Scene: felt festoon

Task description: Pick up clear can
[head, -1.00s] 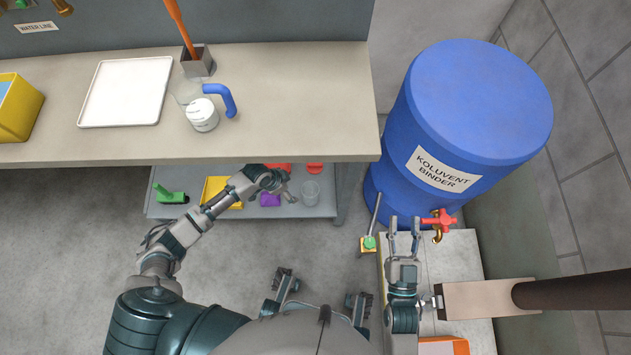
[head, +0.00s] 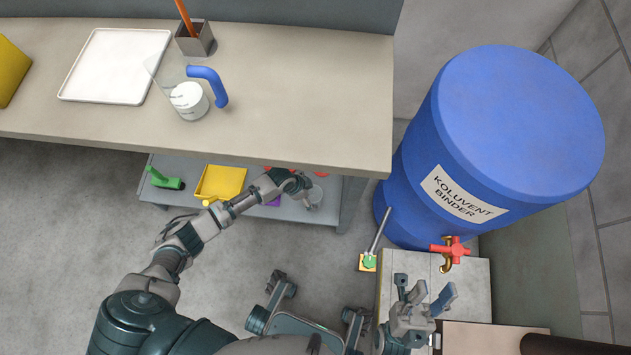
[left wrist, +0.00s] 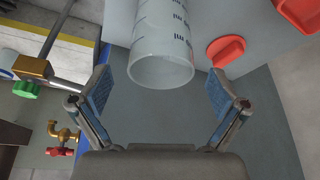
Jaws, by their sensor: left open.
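The clear can (head: 316,194) stands on the grey lower shelf under the bench, partly hidden behind my left gripper (head: 305,188) in the head view. In the left wrist view the clear can (left wrist: 163,45) has dark measuring marks and an open round rim. My left gripper (left wrist: 160,90) is open there, its blue-padded fingers either side of the can's rim, with visible gaps on both sides. My right gripper (head: 424,289) is at the lower right of the head view, near the blue drum, with its fingers apart and nothing between them.
The shelf (head: 333,214) also holds a yellow tray (head: 221,181), a green tool (head: 165,180) and red pieces (left wrist: 226,50). The bench top (head: 300,90) overhangs it. A blue drum (head: 470,150) with a red tap (head: 450,248) and a green-ended valve (head: 369,262) stand to the right.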

